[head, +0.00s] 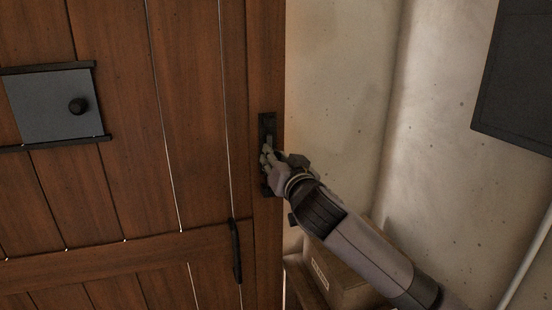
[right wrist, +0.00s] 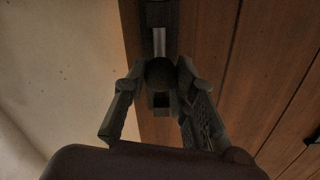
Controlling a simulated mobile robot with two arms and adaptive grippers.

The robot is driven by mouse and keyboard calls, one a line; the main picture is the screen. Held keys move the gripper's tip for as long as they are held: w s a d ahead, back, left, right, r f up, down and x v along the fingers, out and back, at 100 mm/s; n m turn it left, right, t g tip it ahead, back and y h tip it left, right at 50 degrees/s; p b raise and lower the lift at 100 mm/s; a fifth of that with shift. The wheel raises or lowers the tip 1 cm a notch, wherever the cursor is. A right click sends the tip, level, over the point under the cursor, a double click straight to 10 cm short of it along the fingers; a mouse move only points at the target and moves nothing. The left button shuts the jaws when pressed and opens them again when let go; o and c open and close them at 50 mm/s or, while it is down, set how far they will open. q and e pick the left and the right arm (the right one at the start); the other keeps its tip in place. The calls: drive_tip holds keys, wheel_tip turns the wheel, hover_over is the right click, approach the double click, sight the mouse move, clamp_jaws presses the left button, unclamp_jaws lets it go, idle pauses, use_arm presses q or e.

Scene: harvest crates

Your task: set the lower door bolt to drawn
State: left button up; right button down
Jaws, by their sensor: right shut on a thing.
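The door bolt (head: 267,125) is a dark upright fitting on the right edge of the brown plank door (head: 180,150). My right gripper (head: 266,157) covers its middle part in the head view. In the right wrist view the two fingers (right wrist: 160,82) close from both sides on the bolt's round dark knob (right wrist: 160,70). A bright metal rod (right wrist: 159,41) shows between the knob and a dark bracket (right wrist: 160,13) above it. Only one bolt is visible. My left gripper is not in view.
A grey panel with a knob (head: 50,108) sits between dark rails on the door. A dark handle (head: 236,250) is below the bolt. A cardboard box (head: 345,275) stands low behind my right arm. A dark panel (head: 515,75) hangs at the upper right on the pale wall.

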wheel_tip(320, 180, up, 5)
drive_tip(key=p, duration=0.3)
drive_tip(key=shift+r, duration=0.15)
drive_tip(key=c, duration=1.7)
unclamp_jaws()
drive_tip(key=o, duration=0.4)
drive_tip(key=shift+f, duration=0.2)
